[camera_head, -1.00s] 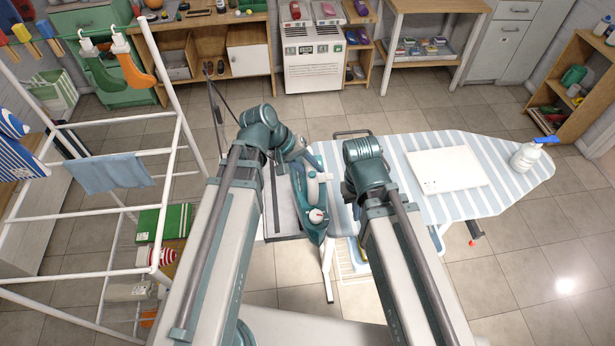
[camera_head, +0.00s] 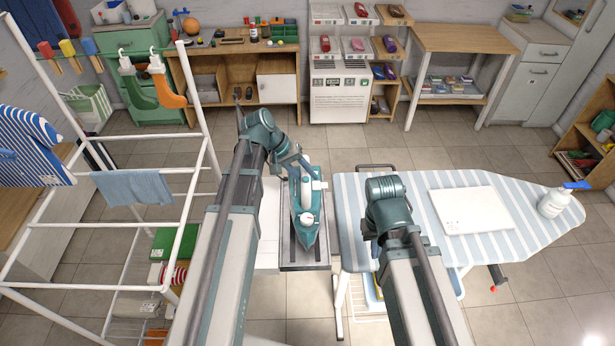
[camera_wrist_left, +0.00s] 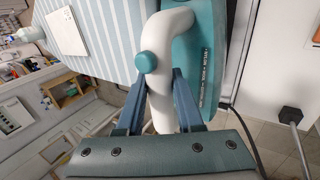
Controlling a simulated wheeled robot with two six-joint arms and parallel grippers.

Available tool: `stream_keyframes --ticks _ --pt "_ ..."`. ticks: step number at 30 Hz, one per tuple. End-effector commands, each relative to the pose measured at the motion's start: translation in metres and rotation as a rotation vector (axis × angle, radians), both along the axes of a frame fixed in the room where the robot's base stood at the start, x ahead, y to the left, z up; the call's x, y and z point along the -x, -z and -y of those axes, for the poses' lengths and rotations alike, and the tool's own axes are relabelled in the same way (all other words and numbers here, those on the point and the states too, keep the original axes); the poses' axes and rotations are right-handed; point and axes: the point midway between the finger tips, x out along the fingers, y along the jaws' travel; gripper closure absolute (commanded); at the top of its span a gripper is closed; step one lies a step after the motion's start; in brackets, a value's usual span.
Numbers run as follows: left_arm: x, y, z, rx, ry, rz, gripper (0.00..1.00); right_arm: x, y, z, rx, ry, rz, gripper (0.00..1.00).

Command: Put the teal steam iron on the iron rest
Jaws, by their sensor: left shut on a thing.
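The teal steam iron (camera_head: 304,222) with a white handle is over the iron rest (camera_head: 284,245), a dark-rimmed grey tray left of the ironing board. Seen from above, the iron lies within the rest's outline, its tip toward the near edge. I cannot tell whether it touches the rest. My left gripper (camera_head: 306,172) is shut on the iron's handle. In the left wrist view, the fingers (camera_wrist_left: 158,100) sit on both sides of the white handle (camera_wrist_left: 165,70). My right arm is above the ironing board's left part; its gripper is hidden.
The striped ironing board (camera_head: 375,188) stands close right of the rest, with a white panel (camera_head: 470,210) and a spray bottle (camera_head: 554,203) on it. A white drying rack (camera_head: 185,172) stands left. Shelves line the back wall.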

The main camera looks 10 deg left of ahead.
Motion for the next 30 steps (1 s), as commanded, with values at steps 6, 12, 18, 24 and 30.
stream_keyframes --ticks 6,12,18,24,30 --pt "-0.009 0.001 -0.009 0.002 0.000 0.001 1.00 0.000 0.001 0.000 0.000 0.000 0.000 1.00" --pt "-0.008 0.018 -0.009 0.002 0.001 0.000 1.00 0.000 0.018 0.000 0.000 0.001 0.000 1.00" --pt "-0.008 0.036 -0.009 0.002 0.000 0.001 1.00 0.000 0.036 0.000 0.000 0.001 0.000 1.00" --pt "-0.008 0.036 -0.009 0.002 0.000 0.001 1.00 0.000 0.036 0.000 0.000 0.001 0.000 1.00" --pt "-0.008 0.037 -0.009 0.002 0.000 0.001 1.00 0.000 0.037 0.000 0.000 0.001 0.000 1.00"
